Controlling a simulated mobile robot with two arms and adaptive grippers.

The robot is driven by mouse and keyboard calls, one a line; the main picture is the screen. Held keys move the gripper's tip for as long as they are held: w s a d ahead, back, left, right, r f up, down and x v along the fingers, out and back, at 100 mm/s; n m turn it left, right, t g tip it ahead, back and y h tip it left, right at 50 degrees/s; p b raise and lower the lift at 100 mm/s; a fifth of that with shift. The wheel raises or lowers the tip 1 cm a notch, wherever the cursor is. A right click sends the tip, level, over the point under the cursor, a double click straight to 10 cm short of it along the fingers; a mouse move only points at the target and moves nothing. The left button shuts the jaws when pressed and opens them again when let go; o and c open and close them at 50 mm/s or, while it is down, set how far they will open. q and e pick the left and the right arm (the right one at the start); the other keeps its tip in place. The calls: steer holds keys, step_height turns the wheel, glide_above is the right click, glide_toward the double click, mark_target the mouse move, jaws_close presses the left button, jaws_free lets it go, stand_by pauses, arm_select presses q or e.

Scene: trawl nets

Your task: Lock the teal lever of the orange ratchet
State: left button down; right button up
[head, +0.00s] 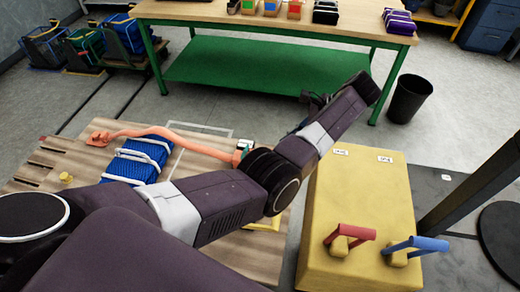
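An orange strap (180,138) runs across the wooden pallet (75,160), past a blue net bundle (128,172) with white bands. My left arm crosses the view from the lower left. Dark parts that look like my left gripper (315,101) show behind its wrist, to the upper right of the teal part; its fingers are mostly hidden. My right gripper is not in view.
A yellow box (360,205) with a red handle (350,233) and a blue handle (415,245) stands at the right. A wooden-topped bench (200,12) with a green shelf stands behind, a black bin (408,98) beside it. Grey floor lies between pallet and bench.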

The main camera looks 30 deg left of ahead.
mark_target(245, 152)
arm_select(q)
steer(key=shift+w+f, duration=0.3)
steer(key=shift+f, duration=0.15)
steer(key=shift+w, duration=0.15)
steer(key=shift+r, duration=0.1)
steer(key=shift+s+r, duration=0.1)
steer(key=shift+s, duration=0.2)
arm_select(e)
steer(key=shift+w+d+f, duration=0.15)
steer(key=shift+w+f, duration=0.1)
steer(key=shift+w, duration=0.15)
